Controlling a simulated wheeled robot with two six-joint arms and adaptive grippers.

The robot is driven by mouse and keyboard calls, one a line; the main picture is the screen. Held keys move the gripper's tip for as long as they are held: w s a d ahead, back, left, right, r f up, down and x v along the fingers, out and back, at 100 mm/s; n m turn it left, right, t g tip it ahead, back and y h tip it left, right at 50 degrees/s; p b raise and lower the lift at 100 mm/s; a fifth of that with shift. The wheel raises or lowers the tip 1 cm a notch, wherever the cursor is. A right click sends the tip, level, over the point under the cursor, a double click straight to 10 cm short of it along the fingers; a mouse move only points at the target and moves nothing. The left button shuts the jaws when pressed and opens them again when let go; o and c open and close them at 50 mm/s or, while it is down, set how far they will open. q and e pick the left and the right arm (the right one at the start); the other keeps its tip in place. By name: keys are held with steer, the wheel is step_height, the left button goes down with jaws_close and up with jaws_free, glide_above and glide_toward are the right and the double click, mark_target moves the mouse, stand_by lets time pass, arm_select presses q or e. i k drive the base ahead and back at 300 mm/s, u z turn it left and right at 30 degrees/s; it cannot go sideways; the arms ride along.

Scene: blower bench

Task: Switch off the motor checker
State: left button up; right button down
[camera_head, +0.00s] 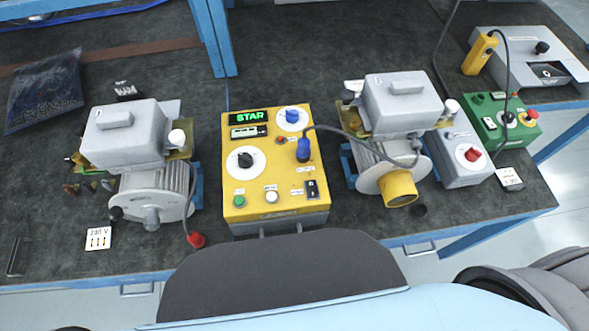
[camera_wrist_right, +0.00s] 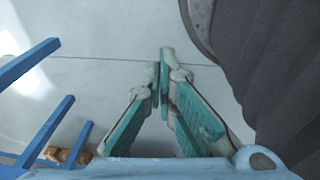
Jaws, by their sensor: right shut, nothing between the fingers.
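The motor checker, a yellow box (camera_head: 252,205), stands upright in the middle of the bench. Its green display (camera_head: 250,117) is lit and reads "STAR". It has a black knob (camera_head: 245,159), a blue knob (camera_head: 292,117), a green button (camera_head: 239,201), a white button (camera_head: 271,197) and a small black switch (camera_head: 312,189) at its lower right. A blue plug (camera_head: 304,149) with a dark cable sits in its panel. My right gripper (camera_wrist_right: 160,72) is shut and empty above pale floor, away from the checker. My left gripper is not in view.
A grey motor (camera_head: 152,190) stands left of the checker and another motor (camera_head: 384,167) right of it. A grey box with a red knob (camera_head: 464,160) and a green box (camera_head: 503,121) lie farther right. Blue bench legs (camera_wrist_right: 50,130) show beside my right gripper.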

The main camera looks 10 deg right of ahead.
mark_target(312, 189)
steer(key=k, duration=0.5)
steer(key=z, duration=0.5)
steer(key=k, duration=1)
steer(key=u, duration=1.05)
steer(key=i, duration=0.5)
steer(key=u, duration=0.1)
